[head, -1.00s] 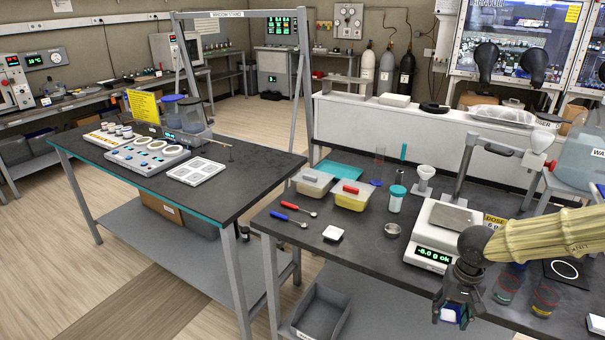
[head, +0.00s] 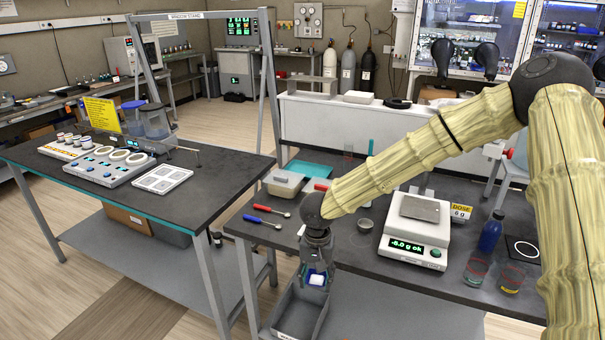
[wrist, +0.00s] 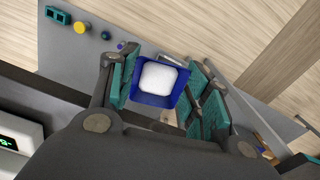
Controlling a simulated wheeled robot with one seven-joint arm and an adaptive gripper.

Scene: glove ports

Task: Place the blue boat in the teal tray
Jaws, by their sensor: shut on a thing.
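The blue boat (head: 327,274) is a small square dish with a white filling. My gripper (head: 316,276) is shut on it and holds it at the bench's front edge, above a grey bin. In the wrist view the boat (wrist: 160,82) sits between the teal-padded fingers, its white filling facing the camera.
Red (head: 268,210) and blue (head: 258,221) spoons lie left of my gripper. The balance (head: 415,225), blue bottle (head: 490,232) and beakers stand right. The grey bin (head: 290,318) is below.

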